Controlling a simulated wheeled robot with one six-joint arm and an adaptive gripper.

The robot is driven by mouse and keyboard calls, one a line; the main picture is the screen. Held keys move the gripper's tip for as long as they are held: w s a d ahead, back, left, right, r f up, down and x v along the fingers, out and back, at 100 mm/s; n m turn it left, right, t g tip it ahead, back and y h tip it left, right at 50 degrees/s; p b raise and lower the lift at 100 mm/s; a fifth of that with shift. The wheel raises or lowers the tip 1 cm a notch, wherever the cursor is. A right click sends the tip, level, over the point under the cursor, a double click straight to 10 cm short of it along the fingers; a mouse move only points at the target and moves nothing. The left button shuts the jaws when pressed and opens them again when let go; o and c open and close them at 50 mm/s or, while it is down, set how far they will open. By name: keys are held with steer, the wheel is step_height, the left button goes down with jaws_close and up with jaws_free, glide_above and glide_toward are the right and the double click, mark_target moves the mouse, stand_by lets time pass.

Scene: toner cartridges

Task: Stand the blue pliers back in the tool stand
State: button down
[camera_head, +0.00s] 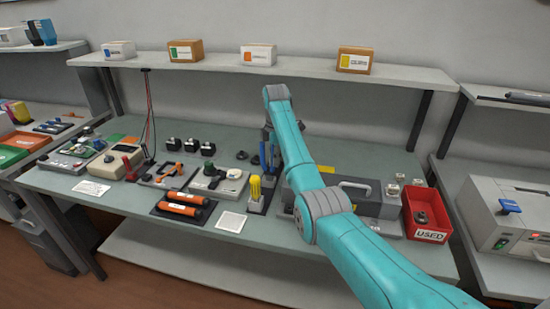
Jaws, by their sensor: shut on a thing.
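The blue pliers (263,157) hang upright under my gripper (267,140), just left of my teal arm. My gripper is shut on them, but its fingers are small and partly hidden by the arm. The tool stand (257,207) is a dark block on the bench, in front of and slightly left of the pliers. A yellow-handled tool (255,188) stands upright in it. I cannot tell whether the pliers' lower end touches the stand or is behind it.
Left of the stand are a white card (231,221), a tray with orange cylinders (184,203) and a device with a green knob (209,177). A grey case (365,195) and a red USED bin (426,214) stand to the right. A shelf (225,69) with boxes runs above.

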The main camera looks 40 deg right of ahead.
steer(key=shift+f, duration=0.75)
stand_by(0.7)
steer(key=c, duration=1)
jaws_free()
